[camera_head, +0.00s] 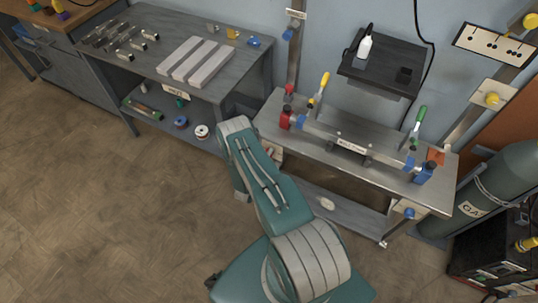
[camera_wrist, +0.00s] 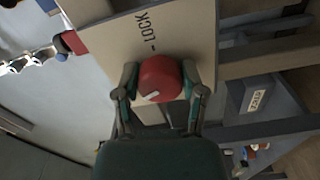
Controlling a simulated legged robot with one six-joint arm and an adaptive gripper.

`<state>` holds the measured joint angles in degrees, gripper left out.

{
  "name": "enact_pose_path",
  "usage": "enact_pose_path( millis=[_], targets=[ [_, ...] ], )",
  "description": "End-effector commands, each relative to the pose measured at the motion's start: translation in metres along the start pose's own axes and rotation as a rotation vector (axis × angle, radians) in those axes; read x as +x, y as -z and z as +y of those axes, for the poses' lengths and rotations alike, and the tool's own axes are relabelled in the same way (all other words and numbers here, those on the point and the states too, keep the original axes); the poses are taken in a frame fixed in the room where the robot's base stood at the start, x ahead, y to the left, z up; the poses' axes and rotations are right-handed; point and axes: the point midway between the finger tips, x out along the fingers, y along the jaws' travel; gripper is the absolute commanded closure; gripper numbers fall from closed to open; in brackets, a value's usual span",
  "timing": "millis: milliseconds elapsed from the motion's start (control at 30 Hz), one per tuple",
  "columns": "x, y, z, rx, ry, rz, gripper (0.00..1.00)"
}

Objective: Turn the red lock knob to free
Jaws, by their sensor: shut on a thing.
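The red lock knob (camera_wrist: 165,72) sits in the middle of the wrist view on a pale panel (camera_wrist: 110,45) marked LOCK. A short white mark shows on the knob's face, toward its lower left edge. My gripper (camera_wrist: 160,84) has one finger on each side of the knob and is shut on it. In the head view my teal and grey arm reaches toward the left end of the steel bench (camera_head: 325,152). There the arm hides the gripper and the knob.
Red clamp (camera_head: 285,119) and yellow-handled clamp (camera_head: 322,86) stand at the bench's left end. Blue clamp (camera_head: 424,172) and green-handled clamp (camera_head: 416,127) stand at its right end. A grey table (camera_head: 150,60) with metal bars is on the left. The floor (camera_head: 100,220) is open.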

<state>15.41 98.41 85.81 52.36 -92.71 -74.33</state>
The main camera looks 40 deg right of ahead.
Motion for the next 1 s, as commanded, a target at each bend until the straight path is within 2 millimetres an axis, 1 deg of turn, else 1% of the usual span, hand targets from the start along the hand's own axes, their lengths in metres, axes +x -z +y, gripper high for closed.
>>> enact_pose_path(
  millis=[33,1000],
  targets=[
    [-0.0001,0.0044,-0.0013,-0.039,0.006,0.011,0.94],
    [-0.0013,0.0027,-0.0002,-0.945,0.005,0.011,0.94]
  ],
)
